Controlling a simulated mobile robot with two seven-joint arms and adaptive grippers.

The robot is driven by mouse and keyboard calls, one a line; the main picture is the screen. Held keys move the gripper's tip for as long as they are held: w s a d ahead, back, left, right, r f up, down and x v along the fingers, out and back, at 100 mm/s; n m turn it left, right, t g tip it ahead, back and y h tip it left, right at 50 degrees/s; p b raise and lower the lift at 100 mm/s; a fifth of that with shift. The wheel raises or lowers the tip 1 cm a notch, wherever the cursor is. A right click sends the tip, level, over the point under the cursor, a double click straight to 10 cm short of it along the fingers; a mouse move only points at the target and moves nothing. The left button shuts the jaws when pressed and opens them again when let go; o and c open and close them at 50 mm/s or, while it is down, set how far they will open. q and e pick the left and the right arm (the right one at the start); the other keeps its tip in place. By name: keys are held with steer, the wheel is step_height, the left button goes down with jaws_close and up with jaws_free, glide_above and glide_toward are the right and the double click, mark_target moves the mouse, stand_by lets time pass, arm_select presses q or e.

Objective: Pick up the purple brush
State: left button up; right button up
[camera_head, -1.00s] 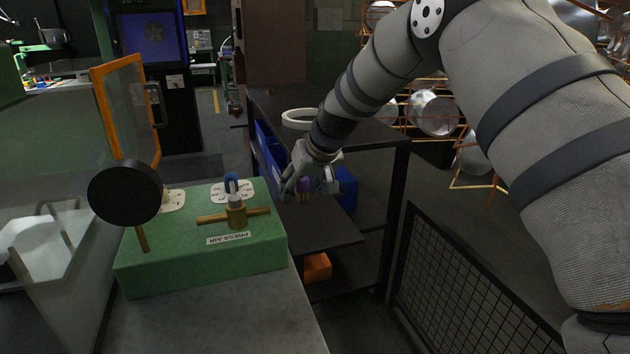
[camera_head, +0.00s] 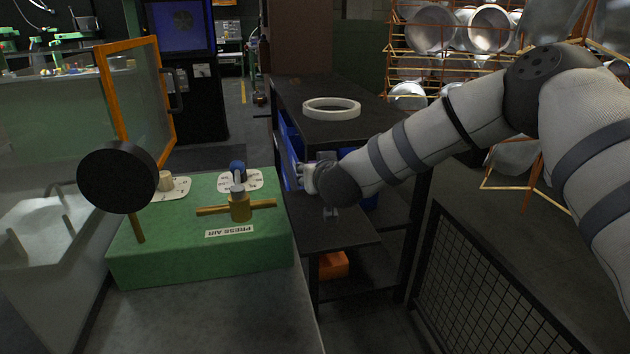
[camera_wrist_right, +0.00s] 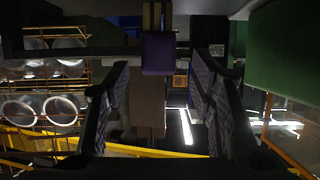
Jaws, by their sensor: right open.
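The purple brush shows in the right wrist view as a purple block (camera_wrist_right: 158,53) with a tan-yellow part (camera_wrist_right: 153,15) above it, near the top middle. My right gripper (camera_wrist_right: 160,85) is open, one finger on each side of the picture. The brush appears in the gap between the fingers, with dark space on both sides, so it does not look gripped. In the head view my right gripper (camera_head: 303,176) is turned to the left over the dark shelf. The brush cannot be made out clearly there. My left gripper is not in view.
A white ring (camera_head: 331,107) lies on the upper shelf. A green box (camera_head: 200,255) marked PRESS AIR stands left of the gripper. Blue bins (camera_head: 291,150) and an orange bin (camera_head: 333,265) are in the shelving. A mesh fence (camera_head: 490,290) stands to the right.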

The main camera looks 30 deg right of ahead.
steer(key=b+x, duration=0.1)
steer(key=x, duration=0.3)
steer(key=shift+w+d, duration=0.15)
steer(key=shift+w, duration=0.1)
steer(key=shift+r, duration=0.2)
steer(key=shift+c, duration=0.8)
jaws_close()
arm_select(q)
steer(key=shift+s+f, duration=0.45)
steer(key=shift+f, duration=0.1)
